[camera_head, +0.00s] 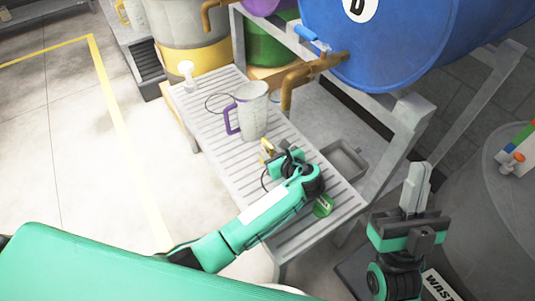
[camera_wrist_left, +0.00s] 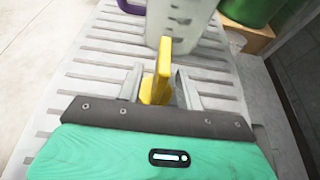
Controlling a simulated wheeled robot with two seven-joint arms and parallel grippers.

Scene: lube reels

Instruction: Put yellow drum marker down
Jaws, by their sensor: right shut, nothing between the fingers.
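The yellow drum marker (camera_wrist_left: 163,68) stands upright between the two fingers of my left gripper (camera_wrist_left: 160,88) in the left wrist view. The fingers are apart, with a gap showing on its left side. In the head view the yellow marker (camera_head: 266,150) shows small at the tip of my left gripper (camera_head: 275,156), low over the slatted bench (camera_head: 208,112). The marker's foot is partly hidden, so its contact with the slats is hard to tell. My right gripper (camera_head: 416,188) is shut and empty, pointing up, right of the bench.
A clear jug with a purple handle (camera_head: 252,112) stands just beyond the marker. A white pump bottle (camera_head: 187,75) is farther back. A green round item (camera_head: 323,206) lies near my left wrist. A grey tray (camera_head: 345,160) and a blue drum (camera_head: 400,45) with a brass tap are to the right.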

